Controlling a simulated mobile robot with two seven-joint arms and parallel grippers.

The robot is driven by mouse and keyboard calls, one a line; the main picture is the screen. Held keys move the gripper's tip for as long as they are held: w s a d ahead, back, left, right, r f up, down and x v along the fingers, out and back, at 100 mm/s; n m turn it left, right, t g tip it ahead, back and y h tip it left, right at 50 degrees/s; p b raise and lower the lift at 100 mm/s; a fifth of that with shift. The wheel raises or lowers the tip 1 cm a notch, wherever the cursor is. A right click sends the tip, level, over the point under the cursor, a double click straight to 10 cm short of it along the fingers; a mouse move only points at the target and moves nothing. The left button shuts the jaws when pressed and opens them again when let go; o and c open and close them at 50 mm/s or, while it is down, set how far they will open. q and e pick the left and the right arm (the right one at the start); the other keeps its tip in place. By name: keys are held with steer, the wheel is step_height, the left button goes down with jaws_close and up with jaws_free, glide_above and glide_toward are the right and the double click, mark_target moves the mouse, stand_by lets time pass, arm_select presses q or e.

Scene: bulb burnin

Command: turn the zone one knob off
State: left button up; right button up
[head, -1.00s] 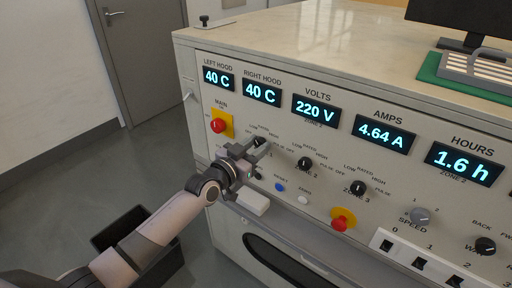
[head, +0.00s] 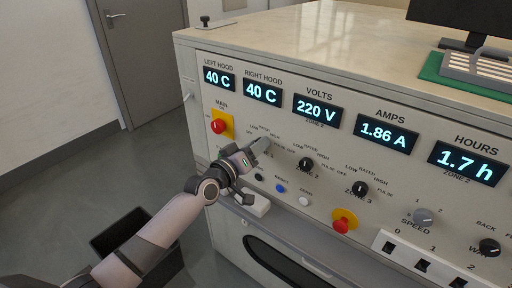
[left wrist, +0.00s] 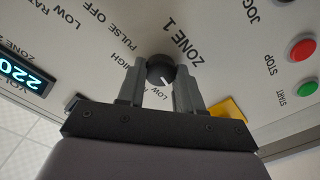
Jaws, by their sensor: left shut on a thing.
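The zone one knob (left wrist: 160,68) is a round black knob next to the "ZONE 1" label in the left wrist view. Its white mark shows at its lower right edge, near the end of the "LOW" lettering. My left gripper (left wrist: 160,76) is shut on the knob, one finger on each side. In the head view my left gripper (head: 262,146) is at the panel below the right hood display and hides the knob. My right gripper is not in view.
The zone two knob (head: 306,163) and zone three knob (head: 359,188) are to the right. A red main knob (head: 218,126) on a yellow plate is to the left. The amps display (head: 387,134) reads 1.86 A. A blue button (head: 281,188) lies just below right.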

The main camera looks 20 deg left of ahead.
arm_select(q)
steer(key=shift+f+n, duration=0.1)
steer(key=shift+n, duration=0.2)
steer(key=o, duration=1)
steer(key=shift+o, duration=0.2)
steer(key=v, duration=0.7)
steer(key=shift+s, duration=0.15)
steer(key=s+f+m+g+y, duration=0.2)
steer(key=s+f+m+g, duration=0.1)
steer(key=s+f, duration=0.7)
steer(key=s+f+m+g+y, duration=0.2)
steer(key=s+f, duration=0.8)
steer(key=s, duration=0.6)
steer(key=shift+s+f+m+g+p, duration=0.35)
steer(key=shift+m+g+p, duration=0.1)
steer(key=shift+m+g, duration=0.3)
